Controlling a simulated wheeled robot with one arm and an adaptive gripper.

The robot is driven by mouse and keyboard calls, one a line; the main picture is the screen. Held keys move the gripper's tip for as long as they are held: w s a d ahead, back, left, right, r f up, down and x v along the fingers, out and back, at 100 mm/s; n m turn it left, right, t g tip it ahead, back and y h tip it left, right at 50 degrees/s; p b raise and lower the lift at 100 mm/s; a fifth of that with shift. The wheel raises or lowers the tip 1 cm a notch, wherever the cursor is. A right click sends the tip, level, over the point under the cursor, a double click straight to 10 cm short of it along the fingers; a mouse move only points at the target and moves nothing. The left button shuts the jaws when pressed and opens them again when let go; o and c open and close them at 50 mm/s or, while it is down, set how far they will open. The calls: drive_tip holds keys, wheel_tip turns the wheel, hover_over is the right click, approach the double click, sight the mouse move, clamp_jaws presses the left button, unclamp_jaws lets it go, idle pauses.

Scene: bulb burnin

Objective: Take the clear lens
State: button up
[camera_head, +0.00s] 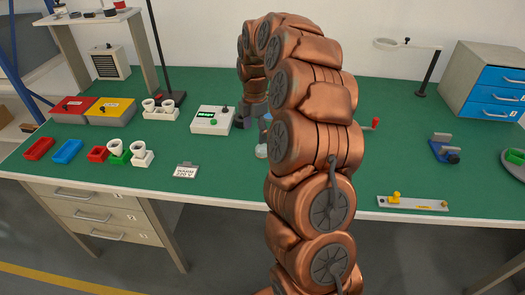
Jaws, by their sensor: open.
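A small clear, pale rounded piece (261,151) stands on the green bench top, just left of my arm. It looks like the clear lens, but it is small and partly hidden behind my arm, so I cannot be sure. A small bluish patch shows just above it, too small to make out. My gripper (253,121) points down over the bench, behind the clear piece and right of the white meter box. Its dark fingers are apart, and I see nothing held between them. My copper-coloured arm hides the middle of the bench.
The white box with a green display (207,118) stands close left of my gripper. Red (73,106) and yellow (110,108) boxes, white socket holders (158,109) and small trays (68,151) fill the left. A blue clamp (443,150) and a metal bar (412,203) lie right.

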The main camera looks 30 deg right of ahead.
sight(263, 147)
drive_tip(key=d+f, duration=0.1)
drive_tip(key=w+d+n, duration=0.1)
drive_tip(key=d, duration=0.1)
drive_tip(key=shift+f, duration=0.4)
drive_tip(key=shift+d+f+p, duration=0.2)
drive_tip(key=shift+f+p, duration=0.45)
drive_tip(key=shift+f, duration=1.3)
drive_tip(key=shift+d+f+p, duration=0.15)
drive_tip(key=shift+f+p, duration=0.5)
drive_tip(key=shift+f, duration=1.25)
drive_tip(key=c, duration=0.9)
drive_tip(key=shift+o, duration=0.2)
drive_tip(key=shift+r, duration=0.1)
